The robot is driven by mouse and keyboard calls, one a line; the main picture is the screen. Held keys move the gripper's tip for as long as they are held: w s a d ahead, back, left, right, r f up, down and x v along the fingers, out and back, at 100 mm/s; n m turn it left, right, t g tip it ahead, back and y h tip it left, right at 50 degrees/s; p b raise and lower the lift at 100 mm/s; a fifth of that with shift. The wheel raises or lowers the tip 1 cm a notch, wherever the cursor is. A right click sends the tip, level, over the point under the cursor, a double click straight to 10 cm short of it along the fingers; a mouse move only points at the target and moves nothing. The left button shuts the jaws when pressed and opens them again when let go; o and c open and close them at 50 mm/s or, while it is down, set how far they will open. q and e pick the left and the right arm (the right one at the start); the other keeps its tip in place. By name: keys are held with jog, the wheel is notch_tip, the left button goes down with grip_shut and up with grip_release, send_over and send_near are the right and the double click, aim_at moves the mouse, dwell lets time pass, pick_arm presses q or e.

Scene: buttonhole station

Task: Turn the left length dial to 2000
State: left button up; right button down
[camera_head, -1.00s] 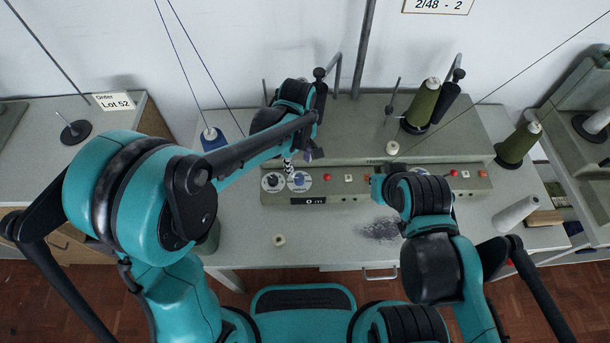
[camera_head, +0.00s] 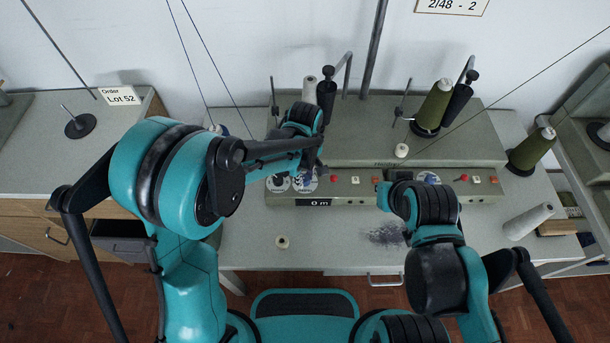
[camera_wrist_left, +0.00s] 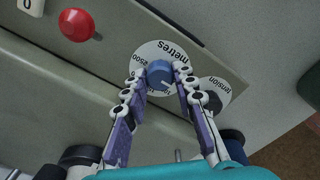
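The left length dial (camera_head: 304,181) is a white disc marked "metres" on the front panel of the grey machine. In the left wrist view it has a blue knob (camera_wrist_left: 159,74) at its centre, with 2500 readable at one side. My left gripper (camera_wrist_left: 159,72) is open, with one finger on each side of the knob. Whether either fingertip touches the knob is unclear. In the head view the gripper (camera_head: 315,168) partly covers the dial. The display (camera_head: 319,202) below reads 0 m. My right gripper is mostly hidden behind its own wrist, near the panel's middle.
A tension dial (camera_head: 277,183) is beside the length dial; it also shows in the left wrist view (camera_wrist_left: 213,92). A red button (camera_wrist_left: 77,25) lies on the other side. Green thread cones (camera_head: 433,107) stand on the right. The table front is mostly clear.

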pick_arm(q)
grip_shut()
jog(key=m, duration=0.6)
jog(key=shift+m, duration=0.3)
jog(key=m, duration=0.3)
jog(key=shift+m, duration=0.3)
jog(key=m, duration=0.3)
jog(key=shift+m+b, duration=0.3)
jog(key=m, duration=1.2)
jog(key=shift+m, duration=0.4)
